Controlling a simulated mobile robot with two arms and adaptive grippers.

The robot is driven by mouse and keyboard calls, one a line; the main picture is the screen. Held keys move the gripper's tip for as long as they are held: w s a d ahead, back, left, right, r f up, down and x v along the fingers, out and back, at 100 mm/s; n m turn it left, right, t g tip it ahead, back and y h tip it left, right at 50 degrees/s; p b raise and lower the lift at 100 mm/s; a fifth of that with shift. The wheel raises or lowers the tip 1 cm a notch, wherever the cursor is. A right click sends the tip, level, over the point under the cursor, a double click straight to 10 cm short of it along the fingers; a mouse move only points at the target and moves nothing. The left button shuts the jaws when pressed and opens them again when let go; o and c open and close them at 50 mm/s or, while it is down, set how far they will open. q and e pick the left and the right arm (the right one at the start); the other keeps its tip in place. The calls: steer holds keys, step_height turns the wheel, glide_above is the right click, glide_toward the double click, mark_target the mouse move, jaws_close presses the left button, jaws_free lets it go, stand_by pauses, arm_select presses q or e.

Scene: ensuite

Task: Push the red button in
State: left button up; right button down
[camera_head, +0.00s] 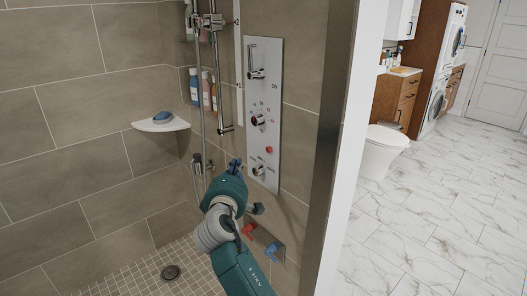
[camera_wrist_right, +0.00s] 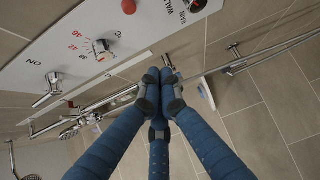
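The red button (camera_head: 269,149) is a small round knob on the pale shower control panel (camera_head: 276,75), between the lower dials. In the right wrist view the red button (camera_wrist_right: 128,6) is at the top edge, partly cut off. My right gripper (camera_head: 234,168) is just left of the panel's lower end, lower than the button and apart from it. In the right wrist view its blue fingers (camera_wrist_right: 164,80) are drawn together with nothing between them. I cannot tell how far the button stands out. My left gripper is not in view.
Chrome dials (camera_head: 258,120) sit on the panel above the button. A shower rail (camera_head: 215,70) stands left of it. A corner shelf (camera_head: 161,125) holds a blue item. Red (camera_head: 249,229) and blue (camera_head: 272,249) handles are below. A wall edge (camera_head: 335,150) bounds the right side.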

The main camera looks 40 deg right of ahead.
mark_target(269, 150)
steer(key=d+p, duration=0.1)
steer(key=d, duration=0.7)
steer(key=shift+w+d, duration=0.35)
steer(key=shift+d, duration=0.05)
steer(key=shift+d, duration=0.2)
stand_by(1.2)
steer(key=shift+d+p, duration=0.25)
steer(key=shift+p, duration=0.1)
steer(key=shift+d, duration=0.4)
stand_by(0.7)
steer(key=shift+a, duration=0.1)
